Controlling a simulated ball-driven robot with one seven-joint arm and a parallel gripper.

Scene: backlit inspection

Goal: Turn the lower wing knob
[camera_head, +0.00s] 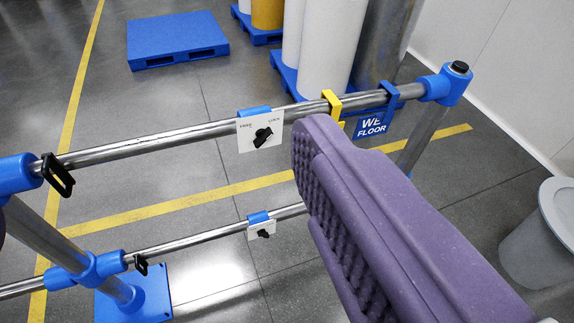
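The lower wing knob (264,234) is a small black knob on a white plate (256,226), hung by a blue clip on the lower rail (200,238). An upper wing knob (263,137) sits on a larger white plate on the upper rail, with words that look like FREE and LOCK. My gripper (152,188) is open. One purple, studded finger fills the right of the view, its tip just right of the upper plate. Only a sliver of the other finger shows at the left edge. The lower knob's exact angle is too small to tell.
Black hooks (57,176) hang on both rails at left. A yellow clip (332,104) and a blue sign (371,124) are on the upper rail at right. A grey bin (540,235) stands at right. Blue pallets (176,40) lie behind. The floor between is clear.

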